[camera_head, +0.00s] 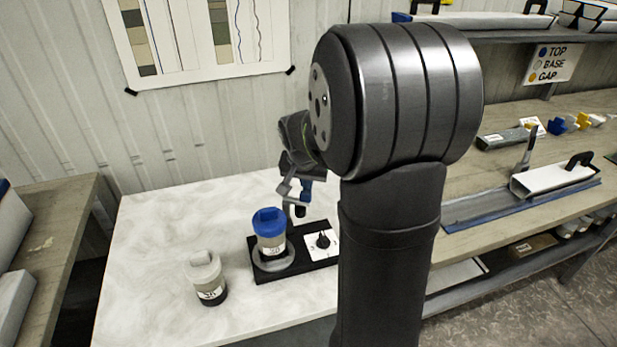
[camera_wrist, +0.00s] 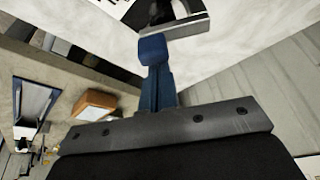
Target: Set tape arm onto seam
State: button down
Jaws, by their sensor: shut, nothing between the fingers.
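A thin grey upright arm (camera_head: 527,150), which may be the tape arm, stands by a white half-round liner (camera_head: 550,180) with a black handle. The liner lies in a long grey tray with blue edges (camera_head: 470,208) on the right bench; its seam cannot be made out. My gripper (camera_head: 299,203) is shut and empty above the white table, far left of the liner, beside a blue-capped jar (camera_head: 269,232). In the wrist view a blue finger part of my gripper (camera_wrist: 153,50) shows over the table, near a grey and black piece that I cannot identify.
Small blue and yellow pieces (camera_head: 565,124) lie at the right bench's back. A shelf (camera_head: 500,38) hangs above.

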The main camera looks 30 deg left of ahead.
aim_at(306, 195)
jog(key=shift+s+d+m, duration=0.15)
jog(key=shift+s+m, duration=0.15)
jog(key=shift+m, duration=0.3)
dwell(0.3)
jog(key=shift+s+d+m+h, duration=0.15)
jog(key=shift+s+m+h, duration=0.35)
jog(key=shift+m, duration=0.5)
jog(key=s+m+h, duration=0.1)
jog(key=m, duration=0.1)
jog(key=shift+s+d+m, duration=0.1)
jog(key=shift+s+m, duration=0.05)
jog(key=shift+m, duration=0.15)
jog(key=s+m, duration=0.1)
jog(key=m, duration=0.1)
jog(key=s+m+h, duration=0.1)
jog(key=m, duration=0.1)
jog(key=shift+s+a+g, duration=0.2)
jog(key=shift+s+g, duration=0.05)
jog(key=shift+g, duration=0.05)
jog(key=shift+s, duration=0.1)
